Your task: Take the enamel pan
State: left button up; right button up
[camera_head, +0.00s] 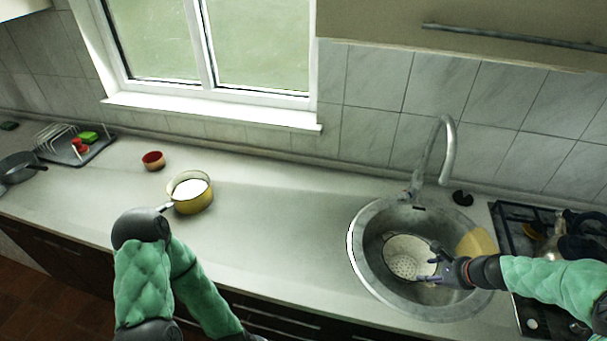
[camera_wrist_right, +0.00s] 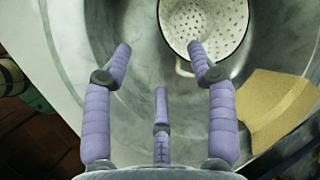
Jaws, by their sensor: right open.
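A yellow enamel pan (camera_head: 194,203) with a white inside and a short handle stands on the counter left of centre in the head view. A white enamel colander (camera_head: 407,262) with holes lies in the sink. My right gripper (camera_head: 432,264) is open above the sink, at the colander's right side. In the right wrist view the open, empty fingers (camera_wrist_right: 160,50) point toward the colander (camera_wrist_right: 205,22), whose rim and small handle are near the right fingertip. Whether they touch is unclear.
The round metal sink (camera_head: 364,280) has a tall faucet (camera_head: 448,150) behind it and a yellow flat piece (camera_head: 477,243) at its right. A stove (camera_head: 516,225) is far right. A small red bowl (camera_head: 153,160) and dish rack (camera_head: 62,146) are left. The mid-counter is clear.

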aim_at(174, 205)
jog(key=k+j, duration=0.15)
jog(key=j, duration=0.2)
jog(key=k+j, duration=0.15)
jog(key=j, duration=0.2)
jog(key=k+j, duration=0.15)
jog(key=j, duration=0.2)
